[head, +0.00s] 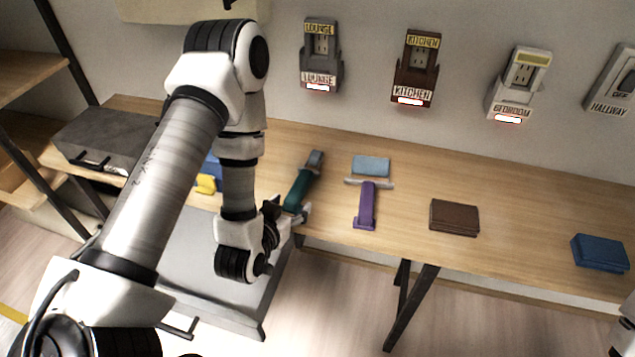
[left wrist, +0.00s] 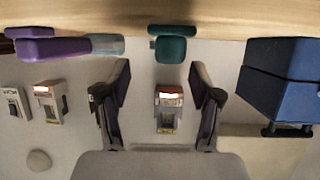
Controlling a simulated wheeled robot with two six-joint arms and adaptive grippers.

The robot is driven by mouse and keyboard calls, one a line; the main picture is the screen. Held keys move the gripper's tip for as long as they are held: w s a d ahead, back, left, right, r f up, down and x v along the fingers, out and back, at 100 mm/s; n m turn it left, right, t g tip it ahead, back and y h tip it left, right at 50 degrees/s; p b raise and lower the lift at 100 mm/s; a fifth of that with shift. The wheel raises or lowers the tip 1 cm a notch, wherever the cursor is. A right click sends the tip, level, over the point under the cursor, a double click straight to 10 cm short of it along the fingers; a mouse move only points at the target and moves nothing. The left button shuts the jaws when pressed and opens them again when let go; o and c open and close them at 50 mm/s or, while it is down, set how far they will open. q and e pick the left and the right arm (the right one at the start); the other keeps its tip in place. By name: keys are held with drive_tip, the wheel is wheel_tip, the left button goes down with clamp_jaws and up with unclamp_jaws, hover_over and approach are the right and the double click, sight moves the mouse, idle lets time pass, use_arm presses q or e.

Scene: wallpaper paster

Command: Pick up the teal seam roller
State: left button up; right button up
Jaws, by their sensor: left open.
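The teal seam roller (head: 298,190) lies on the wooden table near its front edge, with a grey head at its far end. My left gripper (head: 286,214) is open at the near end of its teal handle. In the left wrist view, the teal seam roller (left wrist: 173,48) shows end-on, just beyond the open fingers (left wrist: 160,70) and roughly between them. No contact with the handle is clear.
A purple-handled tool (head: 367,205) lies right of the roller. A brown block (head: 454,217) and a blue block (head: 599,252) lie farther right on the table (head: 520,205). A grey case (head: 100,140) is at left. Labelled outlet units (head: 415,68) hang on the wall.

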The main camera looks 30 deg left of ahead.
sight(296, 195)
use_arm(q)
drive_tip(key=shift+w+a+f+b, duration=0.1)
drive_tip(key=shift+w+a+b, duration=0.15)
drive_tip(key=shift+b, duration=0.6)
drive_tip(key=shift+w+a+f, duration=0.1)
drive_tip(key=shift+w+a, duration=0.05)
drive_tip(key=shift+w, duration=0.2)
drive_tip(key=x, duration=0.3)
drive_tip(key=p+x, duration=0.1)
drive_tip(key=x, duration=0.1)
drive_tip(key=shift+a+f, duration=0.3)
clamp_jaws()
